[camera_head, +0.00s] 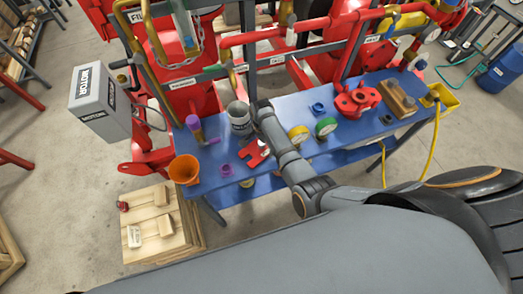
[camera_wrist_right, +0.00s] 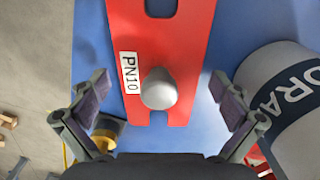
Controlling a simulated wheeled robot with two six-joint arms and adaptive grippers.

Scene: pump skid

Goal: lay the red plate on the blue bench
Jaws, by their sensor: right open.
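The red plate (camera_head: 255,157) lies over the blue bench (camera_head: 218,150), near its front edge and partly hidden behind my right arm. In the right wrist view the red plate (camera_wrist_right: 190,60) has a white PN10 label and a rounded grey knob (camera_wrist_right: 158,88). The plate looks flat on the blue top. My right gripper (camera_wrist_right: 160,92) is open, with one finger on each side of the plate and knob; neither finger visibly touches them. In the head view my arm hides much of this gripper. My left gripper is not in view.
A labelled can (camera_head: 239,116) stands close behind the plate; the can (camera_wrist_right: 292,95) is beside the right finger. An orange cup (camera_head: 184,169), a yellow gauge (camera_head: 298,134), a green gauge (camera_head: 326,126) and a red flanged part (camera_head: 355,100) crowd the bench. Red pipes (camera_head: 290,32) run behind.

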